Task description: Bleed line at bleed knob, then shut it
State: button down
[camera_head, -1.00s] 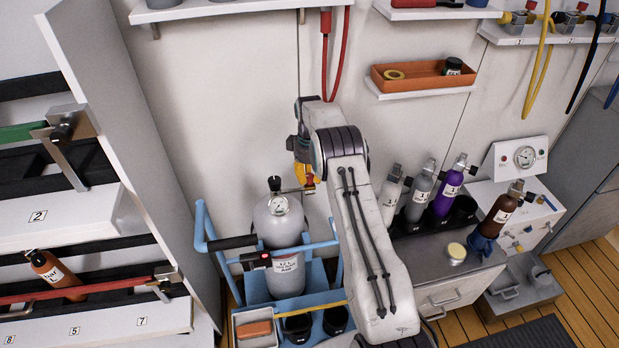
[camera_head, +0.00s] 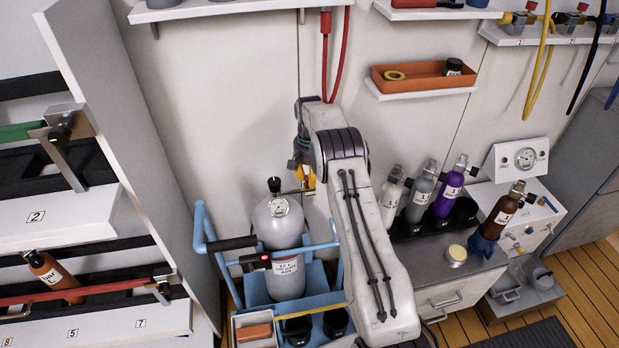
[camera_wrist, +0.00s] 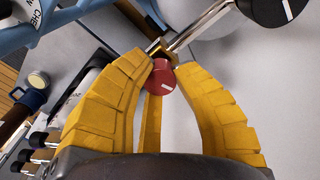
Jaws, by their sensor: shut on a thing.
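The bleed knob is a small red knob (camera_wrist: 165,80) with a white mark, on a brass fitting (camera_wrist: 158,47) at the end of a metal pipe in the wrist view. My gripper (camera_wrist: 168,68) has its yellow fingertips on either side of the knob, closed on it. In the head view my gripper (camera_head: 304,180) is just right of the grey cylinder (camera_head: 280,226), at the end of a thin pipe from its valve. The cylinder has a gauge (camera_head: 278,207) and a black top knob (camera_head: 274,184). The gauge reading is too small to tell.
The grey cylinder stands in a blue cart (camera_head: 203,230) with a black handle. Right of my arm, several small bottles (camera_head: 450,190) stand on a grey bench (camera_head: 415,258). A white shelving unit (camera_head: 130,130) rises at left. An orange tray (camera_head: 425,78) sits on a wall shelf.

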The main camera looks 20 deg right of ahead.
jog(key=shift+s+f+m, duration=0.1)
jog(key=shift+f+m, duration=0.05)
jog(key=shift+m, duration=1.45)
jog(key=c, duration=1)
grip_release()
jog(key=shift+o, duration=0.2)
notch_tip(320, 180, up, 12)
